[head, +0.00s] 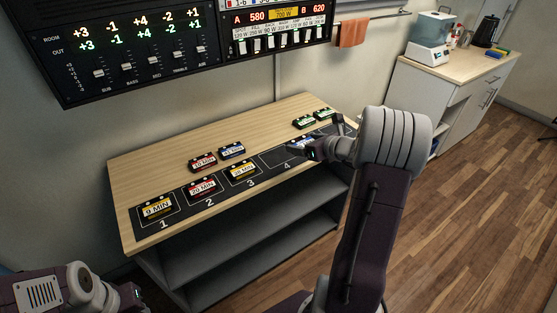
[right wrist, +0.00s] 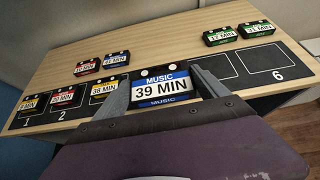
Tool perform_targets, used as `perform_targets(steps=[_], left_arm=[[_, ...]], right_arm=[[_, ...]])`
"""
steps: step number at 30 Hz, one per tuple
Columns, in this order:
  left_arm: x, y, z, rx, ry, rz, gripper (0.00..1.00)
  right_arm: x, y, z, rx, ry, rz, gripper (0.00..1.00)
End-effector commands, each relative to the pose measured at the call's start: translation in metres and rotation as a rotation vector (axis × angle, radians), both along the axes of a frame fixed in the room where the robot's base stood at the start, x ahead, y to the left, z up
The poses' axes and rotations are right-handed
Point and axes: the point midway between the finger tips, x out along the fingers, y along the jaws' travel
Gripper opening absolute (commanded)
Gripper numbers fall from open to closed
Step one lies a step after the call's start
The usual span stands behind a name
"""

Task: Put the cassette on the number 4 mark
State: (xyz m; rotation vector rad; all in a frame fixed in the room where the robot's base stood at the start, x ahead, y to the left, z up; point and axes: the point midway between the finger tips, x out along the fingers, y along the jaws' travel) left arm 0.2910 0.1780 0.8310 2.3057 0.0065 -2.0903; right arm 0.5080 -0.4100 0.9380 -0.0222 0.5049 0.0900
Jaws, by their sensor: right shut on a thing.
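My right gripper (head: 306,147) is shut on a blue cassette labelled MUSIC 39 MIN (right wrist: 162,87), gripped between both fingers. The held cassette also shows as a blue and white patch in the head view (head: 298,143). It is over the black strip beside the number 4 mark (head: 277,159), whose outlined square looks empty in the head view. In the right wrist view the held cassette and gripper hide mark 4. Whether the cassette touches the strip I cannot tell. My left gripper (head: 134,294) is only partly in view at the bottom left, its fingers not visible.
Cassettes lie on marks 1 (head: 156,208), 2 (head: 202,189) and 3 (head: 243,172). A red (head: 203,162) and a blue cassette (head: 232,150) lie behind them. Two green cassettes (head: 304,122) lie at the back right.

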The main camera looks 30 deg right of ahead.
Motion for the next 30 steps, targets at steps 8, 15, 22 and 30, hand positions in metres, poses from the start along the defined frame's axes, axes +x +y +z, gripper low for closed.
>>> perform_targets(steps=[8,15,22,30], left_arm=[[0.0,0.0,-0.011,0.0,0.0,0.0,0.36],[0.0,0.0,-0.014,0.0,0.0,0.0,0.36],[0.0,0.0,-0.017,0.0,0.0,0.0,0.36],[0.0,0.0,-0.023,0.0,0.0,0.0,0.36]], right_arm=[[0.058,0.02,-0.04,0.001,0.002,0.006,0.42],[0.105,0.032,-0.067,-0.001,0.0,0.0,0.42],[0.11,0.034,-0.078,0.001,0.001,-0.002,0.42],[0.11,0.034,-0.111,0.0,0.0,-0.001,0.42]])
